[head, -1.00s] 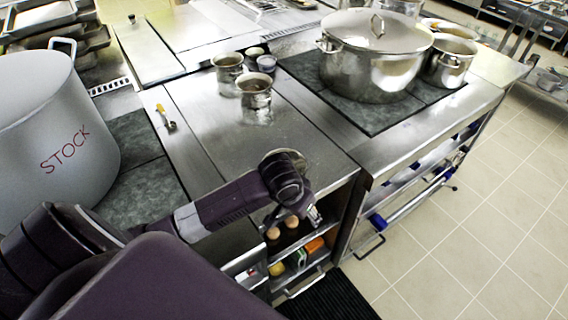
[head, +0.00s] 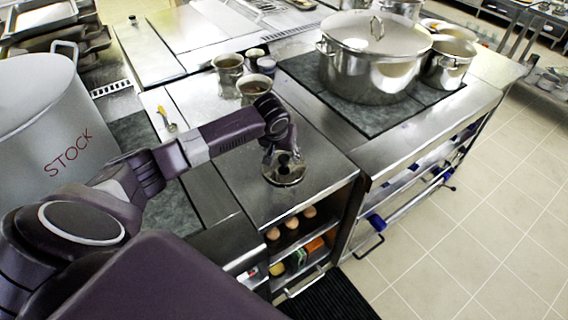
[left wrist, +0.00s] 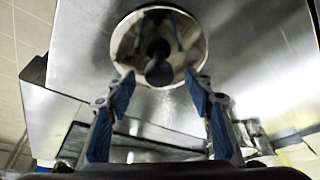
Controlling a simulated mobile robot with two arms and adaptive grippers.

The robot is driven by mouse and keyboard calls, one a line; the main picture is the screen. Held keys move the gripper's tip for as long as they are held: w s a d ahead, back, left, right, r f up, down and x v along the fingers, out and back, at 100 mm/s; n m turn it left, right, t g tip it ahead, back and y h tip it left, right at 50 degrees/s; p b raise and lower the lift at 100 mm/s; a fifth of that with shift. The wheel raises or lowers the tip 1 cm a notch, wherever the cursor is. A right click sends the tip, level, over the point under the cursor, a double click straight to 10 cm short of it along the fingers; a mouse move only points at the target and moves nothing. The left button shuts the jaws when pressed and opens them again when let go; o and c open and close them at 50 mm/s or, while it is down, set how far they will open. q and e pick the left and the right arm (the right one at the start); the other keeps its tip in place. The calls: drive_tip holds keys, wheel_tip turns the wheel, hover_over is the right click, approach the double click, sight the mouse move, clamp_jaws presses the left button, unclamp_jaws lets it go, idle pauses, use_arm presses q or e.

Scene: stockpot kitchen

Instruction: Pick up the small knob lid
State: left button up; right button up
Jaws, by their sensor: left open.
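The small knob lid (head: 285,180) is a round, shiny metal lid with a dark knob, on the steel counter near its front edge. In the left wrist view the lid (left wrist: 126,43) shows from above, its dark knob (left wrist: 158,70) near the middle. My left gripper (left wrist: 158,80) is open and empty, its two blue-padded fingers spread at either side of the knob's near end. In the head view my left gripper (head: 281,158) is just over the lid and hides part of it. I cannot tell the exact height gap. My right gripper is not in view.
A large lidded pot (head: 370,70) stands on the dark cooktop at right. A grey stockpot (head: 45,130) marked STOCK is at left. Small metal pots (head: 228,66) stand behind my arm. Below the counter is an open shelf with eggs (head: 292,223).

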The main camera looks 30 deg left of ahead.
use_arm(q)
drive_tip(key=shift+x, duration=1.3)
drive_tip(key=c, duration=1.2)
clamp_jaws()
drive_tip(key=shift+r, duration=0.2)
